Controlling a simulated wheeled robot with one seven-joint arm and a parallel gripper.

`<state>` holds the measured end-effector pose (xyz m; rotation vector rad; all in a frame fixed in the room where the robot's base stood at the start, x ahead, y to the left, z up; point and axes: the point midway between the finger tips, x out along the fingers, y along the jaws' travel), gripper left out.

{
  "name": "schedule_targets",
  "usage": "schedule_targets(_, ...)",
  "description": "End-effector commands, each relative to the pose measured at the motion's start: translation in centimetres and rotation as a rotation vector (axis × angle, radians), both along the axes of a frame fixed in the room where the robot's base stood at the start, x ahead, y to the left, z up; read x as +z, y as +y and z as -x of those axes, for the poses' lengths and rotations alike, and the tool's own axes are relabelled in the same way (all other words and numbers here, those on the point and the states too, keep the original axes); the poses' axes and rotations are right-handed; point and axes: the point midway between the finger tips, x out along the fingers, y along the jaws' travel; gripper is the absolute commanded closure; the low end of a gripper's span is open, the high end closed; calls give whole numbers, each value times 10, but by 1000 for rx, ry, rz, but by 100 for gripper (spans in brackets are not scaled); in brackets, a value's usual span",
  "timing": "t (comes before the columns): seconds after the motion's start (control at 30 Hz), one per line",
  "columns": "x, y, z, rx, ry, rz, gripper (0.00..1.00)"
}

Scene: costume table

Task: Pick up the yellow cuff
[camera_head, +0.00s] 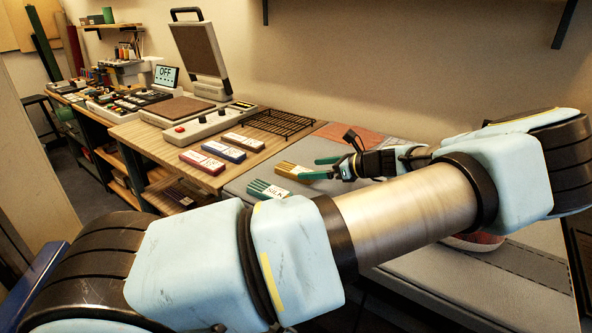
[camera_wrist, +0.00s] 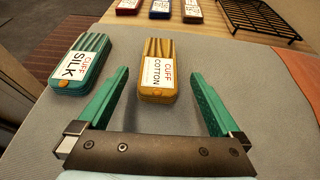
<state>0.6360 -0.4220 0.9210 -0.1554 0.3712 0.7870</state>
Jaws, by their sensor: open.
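The yellow cuff (camera_wrist: 157,70) is a ribbed, rounded yellow block with a white label reading "CUFF COTTON". It lies flat on the grey table surface (camera_wrist: 218,62). In the head view the yellow cuff (camera_head: 293,170) is just left of my gripper (camera_head: 323,168). In the wrist view my gripper (camera_wrist: 160,100) is open, with green fingers, and the cuff lies ahead of and between the fingertips, apart from both. A teal cuff (camera_wrist: 82,64) labelled "CUFF SILK" lies to its left, and also shows in the head view (camera_head: 268,188).
A black wire rack (camera_head: 281,122) and a heat press (camera_head: 206,118) stand there too. A reddish cloth (camera_wrist: 299,64) lies to the right.

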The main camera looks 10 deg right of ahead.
Motion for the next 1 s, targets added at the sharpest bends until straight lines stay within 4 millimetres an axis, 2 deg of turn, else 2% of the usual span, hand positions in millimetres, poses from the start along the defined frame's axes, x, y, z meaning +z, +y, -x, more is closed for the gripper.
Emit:
schedule_targets(0.17, -3, 11, -9, 2, 0, -3, 0)
schedule_targets(0.4, -16, 33, -30, 2, -1, -2, 0)
schedule_targets(0.73, -21, 36, -34, -1, 0, 2, 0)
schedule_targets(1.0, -21, 36, -34, -1, 0, 2, 30)
